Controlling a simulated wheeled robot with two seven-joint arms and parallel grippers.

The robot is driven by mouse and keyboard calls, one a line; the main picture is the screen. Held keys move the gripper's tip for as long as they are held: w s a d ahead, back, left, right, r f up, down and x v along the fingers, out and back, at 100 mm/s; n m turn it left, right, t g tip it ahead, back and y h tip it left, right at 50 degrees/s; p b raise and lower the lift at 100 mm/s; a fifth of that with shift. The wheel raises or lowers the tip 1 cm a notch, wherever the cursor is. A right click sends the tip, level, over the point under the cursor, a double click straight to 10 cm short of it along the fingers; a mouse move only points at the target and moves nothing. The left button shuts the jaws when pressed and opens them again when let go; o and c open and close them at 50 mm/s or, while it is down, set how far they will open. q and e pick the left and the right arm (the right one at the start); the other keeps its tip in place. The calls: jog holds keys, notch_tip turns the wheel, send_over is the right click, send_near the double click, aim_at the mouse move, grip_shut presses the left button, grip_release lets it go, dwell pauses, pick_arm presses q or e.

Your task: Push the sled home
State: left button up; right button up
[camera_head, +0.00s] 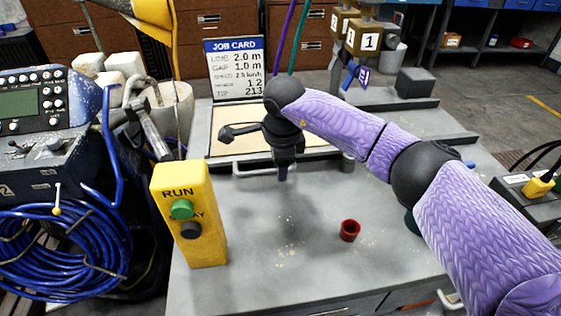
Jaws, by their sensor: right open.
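The sled appears to be the cream flat panel in a grey frame (233,146) at the back middle of the grey bench, with a pale bar handle (245,171) at its front edge; I cannot be sure that it is the sled. My right gripper (283,174) comes in from the right on a purple arm and points down over this front edge. It is open and holds nothing visible. The gripper hides part of the panel and handle, and I cannot tell whether it touches them. My left gripper is not in view.
A yellow RUN box (190,225) with a green and a dark button stands front left on the bench. A job card (234,68) stands behind the panel. The front middle of the bench is mostly clear.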

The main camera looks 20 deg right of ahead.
notch_tip(320, 180, up, 10)
jog(key=s+p, duration=0.1)
jog(key=p, duration=0.2)
jog(key=shift+s+a+p, duration=0.2)
jog(key=shift+s+p, duration=0.2)
jog(key=shift+f, duration=0.1)
